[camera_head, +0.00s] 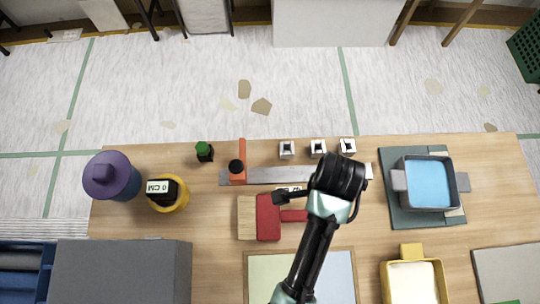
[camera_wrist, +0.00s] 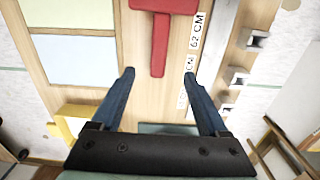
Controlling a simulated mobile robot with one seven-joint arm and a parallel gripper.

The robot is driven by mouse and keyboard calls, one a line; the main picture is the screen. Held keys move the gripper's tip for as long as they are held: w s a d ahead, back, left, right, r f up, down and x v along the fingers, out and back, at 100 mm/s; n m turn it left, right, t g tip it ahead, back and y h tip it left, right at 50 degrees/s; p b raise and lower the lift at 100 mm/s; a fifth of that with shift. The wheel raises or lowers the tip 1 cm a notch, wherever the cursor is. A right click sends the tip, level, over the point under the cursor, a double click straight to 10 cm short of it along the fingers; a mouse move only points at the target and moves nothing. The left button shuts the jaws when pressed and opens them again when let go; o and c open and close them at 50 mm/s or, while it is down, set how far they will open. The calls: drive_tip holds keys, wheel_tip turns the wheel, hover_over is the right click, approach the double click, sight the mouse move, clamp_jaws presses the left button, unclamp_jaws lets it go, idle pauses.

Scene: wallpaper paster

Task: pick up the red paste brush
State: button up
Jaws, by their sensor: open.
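The red paste brush (camera_head: 267,217) lies flat on the wooden table, with a pale bristle block at its left and its short red handle pointing right. In the wrist view the brush (camera_wrist: 160,45) is at the top, its handle pointing down toward my gripper (camera_wrist: 159,73). The gripper is open and empty. The handle's end appears between the two fingertips in that view; the height gap cannot be told. In the head view my gripper (camera_head: 284,197) is over the table near the handle, and the wrist hides part of that area.
A metal ruler (camera_head: 260,175) with an orange slider (camera_head: 238,165) lies behind the brush. Pale sheets (camera_head: 272,280) lie in front. A purple pot (camera_head: 110,176) and a yellow tape (camera_head: 168,193) stand left. A tray of blue liquid (camera_head: 426,182) and a yellow-edged tray (camera_head: 412,283) are right.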

sight(284, 216)
drive_tip(key=f, duration=0.6)
drive_tip(key=shift+s+f, duration=0.2)
drive_tip(key=shift+f, duration=0.1)
drive_tip(key=shift+w+a+f, duration=0.1)
drive_tip(key=shift+f, duration=3)
clamp_jaws()
